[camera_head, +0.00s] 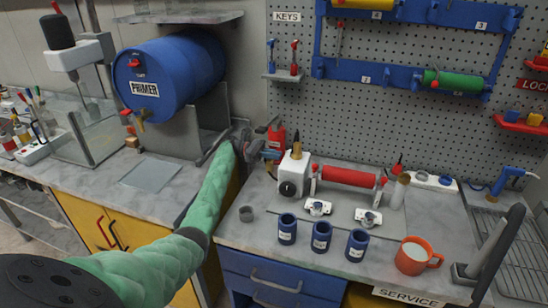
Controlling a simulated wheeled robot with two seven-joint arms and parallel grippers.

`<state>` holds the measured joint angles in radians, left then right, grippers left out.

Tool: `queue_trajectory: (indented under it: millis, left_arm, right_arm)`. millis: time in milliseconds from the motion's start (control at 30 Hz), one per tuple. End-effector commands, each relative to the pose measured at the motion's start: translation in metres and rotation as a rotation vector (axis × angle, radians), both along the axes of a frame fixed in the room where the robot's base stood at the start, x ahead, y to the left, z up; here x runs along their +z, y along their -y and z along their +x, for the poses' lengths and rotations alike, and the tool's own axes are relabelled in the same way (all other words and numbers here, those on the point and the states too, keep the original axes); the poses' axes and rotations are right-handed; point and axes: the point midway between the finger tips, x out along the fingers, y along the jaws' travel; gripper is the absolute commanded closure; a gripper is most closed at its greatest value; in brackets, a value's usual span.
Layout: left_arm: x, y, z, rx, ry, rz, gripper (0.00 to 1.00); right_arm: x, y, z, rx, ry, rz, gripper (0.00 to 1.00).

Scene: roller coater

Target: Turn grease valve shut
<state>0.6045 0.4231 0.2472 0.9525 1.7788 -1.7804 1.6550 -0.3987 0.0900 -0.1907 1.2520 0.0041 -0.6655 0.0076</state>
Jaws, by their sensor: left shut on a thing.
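My left arm, in a green sleeve, reaches from the lower left to the back of the bench. My left gripper (249,147) is at its far end, shut on a small part beside the red container (277,139). That part looks like the grease valve, but the gripper's dark fingers and nearby clutter hide most of it. I cannot tell how far its handle is turned. A white block with a black knob (291,188) stands just right of there, next to a red roller (348,176). My right gripper is not in view.
A blue primer drum (170,72) with a tap stands left of my arm. Several blue cups (321,237), an orange mug (415,255) and a grey lever tool (490,250) occupy the bench front and right. A perforated wall (380,110) closes the back. Room near my gripper is tight.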

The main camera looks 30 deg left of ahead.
Motion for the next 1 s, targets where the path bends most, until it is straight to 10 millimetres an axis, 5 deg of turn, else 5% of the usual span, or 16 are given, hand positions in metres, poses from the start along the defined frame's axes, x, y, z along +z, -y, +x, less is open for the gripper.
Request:
queue_trajectory:
  millis: [367,400,500,933,1000]
  left_arm:
    - [0.003,-0.001,0.0,-0.003,0.003,0.0,1.0]
    - [0.003,-0.001,0.0,-0.002,0.003,0.0,0.85]
    - [0.002,-0.001,0.0,-0.003,0.003,0.001,0.67]
    - [-0.001,-0.007,-0.001,-0.003,0.001,0.001,0.67]
    - [-0.002,-0.014,-0.003,-0.002,0.002,0.001,0.67]
  right_arm:
    - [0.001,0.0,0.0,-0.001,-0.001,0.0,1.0]
    - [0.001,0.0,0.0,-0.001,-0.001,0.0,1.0]
    - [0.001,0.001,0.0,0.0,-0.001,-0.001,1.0]
    - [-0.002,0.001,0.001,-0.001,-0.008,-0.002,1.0]
    - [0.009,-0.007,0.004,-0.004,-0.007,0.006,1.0]
